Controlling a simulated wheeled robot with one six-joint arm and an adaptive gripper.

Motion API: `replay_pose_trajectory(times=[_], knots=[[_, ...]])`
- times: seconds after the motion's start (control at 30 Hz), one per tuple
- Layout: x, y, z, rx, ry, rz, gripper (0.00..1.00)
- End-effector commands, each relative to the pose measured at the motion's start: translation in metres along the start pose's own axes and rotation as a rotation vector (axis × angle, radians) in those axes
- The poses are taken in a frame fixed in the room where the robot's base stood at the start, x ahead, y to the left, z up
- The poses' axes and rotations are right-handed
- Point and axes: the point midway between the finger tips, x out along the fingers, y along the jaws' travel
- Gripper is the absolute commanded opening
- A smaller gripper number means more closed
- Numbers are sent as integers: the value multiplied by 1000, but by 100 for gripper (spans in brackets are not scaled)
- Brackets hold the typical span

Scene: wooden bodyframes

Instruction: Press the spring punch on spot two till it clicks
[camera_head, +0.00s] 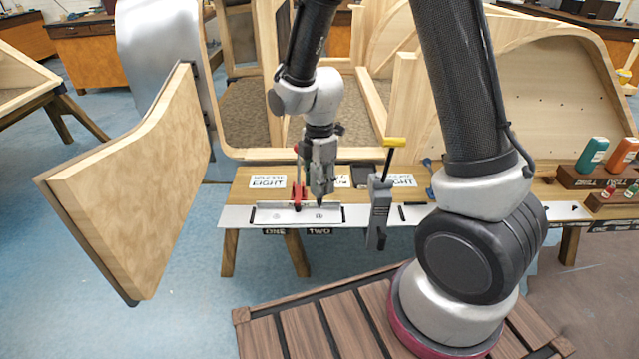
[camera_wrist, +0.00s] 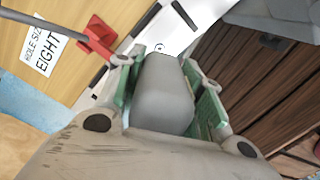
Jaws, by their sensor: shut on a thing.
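My gripper (camera_head: 322,180) is shut on the spring punch, upright above the white metal strip (camera_head: 235,215) at the bench's front edge. In the wrist view the grey punch body (camera_wrist: 163,95) sits between the green-padded fingers of my gripper (camera_wrist: 168,85). The punch's dark tip (camera_head: 320,203) is just above or near spot two (camera_head: 319,215), a small mark over the label "TWO" (camera_head: 319,231). I cannot tell whether it touches. Spot one (camera_head: 277,216) lies to the left. A marked spot (camera_wrist: 160,47) shows just beyond the punch in the wrist view.
A red clamp (camera_head: 298,190) stands close left of my gripper, also in the wrist view (camera_wrist: 98,40). A grey clamp with a yellow handle (camera_head: 380,205) stands to the right. Hole-size cards (camera_head: 268,182) lie behind. A wooden panel (camera_head: 135,185) stands at left.

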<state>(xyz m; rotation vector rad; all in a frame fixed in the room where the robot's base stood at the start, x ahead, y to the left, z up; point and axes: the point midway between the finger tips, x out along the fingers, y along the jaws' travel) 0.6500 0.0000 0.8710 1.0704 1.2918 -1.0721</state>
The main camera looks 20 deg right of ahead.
Motion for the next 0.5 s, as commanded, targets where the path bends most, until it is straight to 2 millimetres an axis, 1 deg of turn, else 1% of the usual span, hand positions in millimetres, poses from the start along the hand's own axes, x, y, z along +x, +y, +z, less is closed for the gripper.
replay_pose_trajectory(times=[0.13,0.4,0.5], knots=[[-9,1,0,0,1,5,4],[-39,1,0,0,1,5,4],[-46,1,0,0,0,3,4]])
